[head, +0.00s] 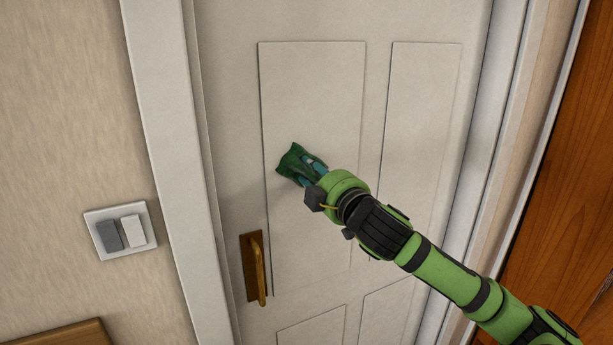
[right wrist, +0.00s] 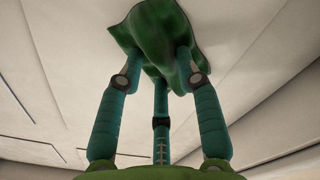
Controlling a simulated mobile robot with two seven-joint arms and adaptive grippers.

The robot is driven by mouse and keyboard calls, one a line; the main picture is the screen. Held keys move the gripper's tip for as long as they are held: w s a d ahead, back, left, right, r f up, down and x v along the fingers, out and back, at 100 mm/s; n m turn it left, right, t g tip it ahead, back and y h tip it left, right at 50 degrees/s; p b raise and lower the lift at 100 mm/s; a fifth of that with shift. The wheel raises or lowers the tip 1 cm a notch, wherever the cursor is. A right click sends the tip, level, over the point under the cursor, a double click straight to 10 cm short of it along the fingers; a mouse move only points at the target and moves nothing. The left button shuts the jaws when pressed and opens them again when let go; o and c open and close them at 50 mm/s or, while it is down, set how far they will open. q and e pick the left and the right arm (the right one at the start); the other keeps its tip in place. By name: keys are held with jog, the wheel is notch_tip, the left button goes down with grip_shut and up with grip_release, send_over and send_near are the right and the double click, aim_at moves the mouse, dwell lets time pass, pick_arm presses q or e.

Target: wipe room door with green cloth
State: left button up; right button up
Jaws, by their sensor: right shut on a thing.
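The white room door (head: 310,100) fills the middle of the head view, with raised panels. My right gripper (head: 310,169) is at the upper left panel, above the handle. It is shut on the green cloth (head: 292,163), which is bunched at the fingertips. In the right wrist view, the fingers of my right gripper (right wrist: 158,75) pinch the green cloth (right wrist: 155,35), and the cloth lies spread against the pale door surface (right wrist: 235,50). Whether the cloth presses firmly on the door I cannot tell. My left gripper is not in view.
A brass door handle (head: 258,270) sticks out from the door below the cloth. A light switch (head: 121,230) is on the wall at the left. A wooden surface (head: 560,180) stands at the right.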

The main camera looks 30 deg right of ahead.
aim_at(323, 164)
jog(key=shift+d, duration=1.95)
jog(key=shift+r, duration=0.1)
jog(key=shift+a, duration=0.1)
